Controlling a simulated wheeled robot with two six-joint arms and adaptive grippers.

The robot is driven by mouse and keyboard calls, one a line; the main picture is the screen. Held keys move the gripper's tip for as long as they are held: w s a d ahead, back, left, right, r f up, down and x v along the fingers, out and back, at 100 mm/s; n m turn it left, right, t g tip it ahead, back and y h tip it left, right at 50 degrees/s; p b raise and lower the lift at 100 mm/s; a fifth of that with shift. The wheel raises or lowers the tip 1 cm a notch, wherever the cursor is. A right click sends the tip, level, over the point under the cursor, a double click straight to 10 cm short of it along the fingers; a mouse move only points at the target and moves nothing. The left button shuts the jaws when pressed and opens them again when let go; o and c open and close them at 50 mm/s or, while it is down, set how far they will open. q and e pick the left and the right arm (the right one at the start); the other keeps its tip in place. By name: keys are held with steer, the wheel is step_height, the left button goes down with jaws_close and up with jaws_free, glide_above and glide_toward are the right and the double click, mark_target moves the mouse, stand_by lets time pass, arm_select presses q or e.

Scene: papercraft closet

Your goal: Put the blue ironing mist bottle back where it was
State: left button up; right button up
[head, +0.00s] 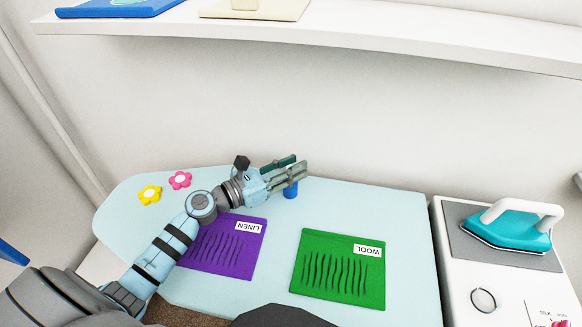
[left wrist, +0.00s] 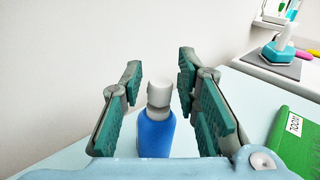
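The blue ironing mist bottle (head: 290,190) stands upright near the back edge of the pale blue ironing board (head: 400,215). In the left wrist view the bottle (left wrist: 156,134) shows a blue body and a whitish-grey top. My left gripper (head: 289,168) reaches over the board from the left and hides the bottle's upper part in the head view. Its green-padded fingers (left wrist: 158,95) are open, one on each side of the bottle, with a visible gap on both sides. My right gripper is in neither view.
A purple LINEN cloth (head: 222,248) and a green WOOL cloth (head: 338,272) lie on the board. A teal iron (head: 510,228) rests on a grey pad on the white cabinet (head: 455,285) at right. A white shelf (head: 330,32) runs above along the wall.

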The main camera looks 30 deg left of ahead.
arm_select(q)
steer(key=shift+r, duration=0.25)
steer(key=b+v, duration=0.1)
steer(key=v, duration=0.4)
steer(key=b+v, duration=0.1)
steer(key=v, duration=0.1)
steer(key=shift+s+a+f+b, duration=0.15)
steer(key=shift+s+f+b, duration=0.1)
steer(key=shift+s+b, duration=0.1)
steer(key=p+v, duration=0.4)
steer(key=p, duration=0.4)
steer(key=shift+s+a+r+p, duration=0.1)
steer(key=shift+s+a+p, duration=0.05)
steer(key=shift+p, duration=0.2)
